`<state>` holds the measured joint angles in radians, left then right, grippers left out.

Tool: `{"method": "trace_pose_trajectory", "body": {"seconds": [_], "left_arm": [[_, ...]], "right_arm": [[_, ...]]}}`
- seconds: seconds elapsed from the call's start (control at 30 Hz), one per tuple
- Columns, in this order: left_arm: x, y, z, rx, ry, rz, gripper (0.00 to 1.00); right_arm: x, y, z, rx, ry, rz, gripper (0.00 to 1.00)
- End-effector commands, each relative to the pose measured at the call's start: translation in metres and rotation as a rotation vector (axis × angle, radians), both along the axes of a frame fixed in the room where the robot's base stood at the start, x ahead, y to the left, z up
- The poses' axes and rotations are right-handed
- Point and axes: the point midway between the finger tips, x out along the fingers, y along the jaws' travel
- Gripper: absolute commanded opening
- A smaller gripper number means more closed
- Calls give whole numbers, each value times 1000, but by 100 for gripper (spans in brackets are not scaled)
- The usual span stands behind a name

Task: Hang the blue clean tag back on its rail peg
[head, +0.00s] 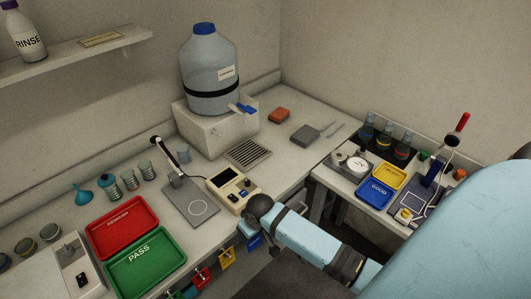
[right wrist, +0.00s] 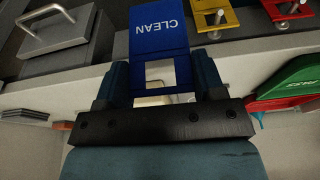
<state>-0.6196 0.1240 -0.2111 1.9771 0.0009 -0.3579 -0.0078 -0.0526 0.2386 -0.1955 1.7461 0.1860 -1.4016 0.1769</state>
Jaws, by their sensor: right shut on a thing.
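The blue clean tag (right wrist: 158,32) is held between the two fingers of my right gripper (right wrist: 162,72) in the right wrist view, its word CLEAN upside down. In the head view the blue tag (head: 254,242) shows just below the dark wrist end of my right arm, at the front edge of the bench. A yellow tag (right wrist: 214,17) and a red tag (right wrist: 288,10) hang on metal pegs to the right of the blue tag in the wrist view. The peg for the blue tag cannot be made out. My left gripper is not in view.
The yellow tag (head: 227,257) and red tag (head: 202,276) hang along the bench front, below the green tray (head: 147,263). A beige instrument (head: 233,188) stands on the bench near my right wrist. A side table (head: 338,183) stands to the right.

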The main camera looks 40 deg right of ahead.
Motion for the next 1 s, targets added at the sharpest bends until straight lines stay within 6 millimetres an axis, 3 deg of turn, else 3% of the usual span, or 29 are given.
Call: {"method": "trace_pose_trajectory", "body": {"seconds": [0.03,0.13,0.3,0.47,1.0], "left_arm": [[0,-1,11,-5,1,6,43],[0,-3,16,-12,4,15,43],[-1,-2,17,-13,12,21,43],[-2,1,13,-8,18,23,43],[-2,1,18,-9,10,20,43]], "right_arm": [[-12,-7,-17,-2,23,1,38],[-31,-18,-51,-5,45,12,38],[-51,-28,-80,-10,60,22,38],[-52,-29,-87,-10,61,24,38],[-21,-26,-89,-10,61,24,38]]}}
